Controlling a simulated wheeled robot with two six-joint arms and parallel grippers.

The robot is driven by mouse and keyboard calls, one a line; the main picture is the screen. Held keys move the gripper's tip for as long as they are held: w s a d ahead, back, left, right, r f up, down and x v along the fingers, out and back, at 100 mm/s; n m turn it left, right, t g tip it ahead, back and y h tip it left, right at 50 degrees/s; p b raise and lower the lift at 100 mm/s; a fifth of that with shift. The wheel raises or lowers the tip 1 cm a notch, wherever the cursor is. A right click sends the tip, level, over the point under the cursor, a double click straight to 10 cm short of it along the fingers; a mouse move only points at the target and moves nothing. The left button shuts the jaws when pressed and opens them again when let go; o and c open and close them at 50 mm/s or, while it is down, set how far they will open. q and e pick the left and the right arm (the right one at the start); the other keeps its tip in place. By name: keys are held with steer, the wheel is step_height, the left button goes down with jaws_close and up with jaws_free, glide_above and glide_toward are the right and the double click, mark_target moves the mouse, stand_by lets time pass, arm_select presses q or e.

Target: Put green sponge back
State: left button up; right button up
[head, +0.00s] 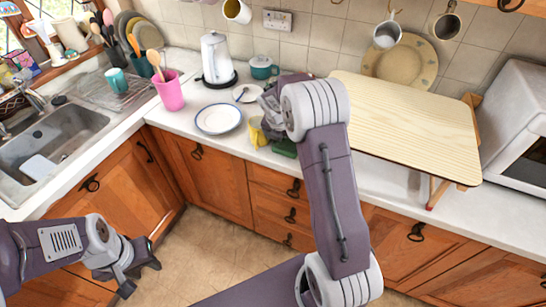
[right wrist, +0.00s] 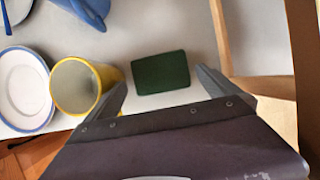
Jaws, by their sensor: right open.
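The green sponge (head: 285,149) lies flat on the white worktop near its front edge, partly hidden by my right arm in the head view. In the right wrist view the sponge (right wrist: 160,72) is a dark green rectangle, fully seen between the lines of the two fingers. My right gripper (right wrist: 160,84) is open above the worktop, with one finger on either side of the sponge; no contact shows. In the head view my right arm mostly hides this gripper. My left gripper (head: 143,270) is open and empty, low in front of the cupboards at the left.
A yellow cup (right wrist: 75,88) stands close beside my right gripper's left finger. A blue-rimmed plate (head: 219,119) lies further left. A raised wooden board (head: 410,120) stands to the right. The sink (head: 50,145) is at the left, with a pale block (head: 40,167) in it.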

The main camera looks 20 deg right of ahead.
steer(key=s+a+r+b, duration=0.1)
steer(key=s+a+b, duration=0.2)
steer(key=s+a, duration=0.6)
steer(key=s+a+f+m+g+y, duration=0.1)
steer(key=s+a+f+m+y, duration=0.1)
steer(key=s+m, duration=0.5)
steer(key=s+a+f+m+y, duration=0.1)
steer(key=s+m, duration=0.7)
steer(key=m, duration=1.1)
steer(key=shift+s+a+f+g+y, duration=0.15)
steer(key=shift+a+f+g+y, duration=0.3)
steer(key=shift+a, duration=0.7)
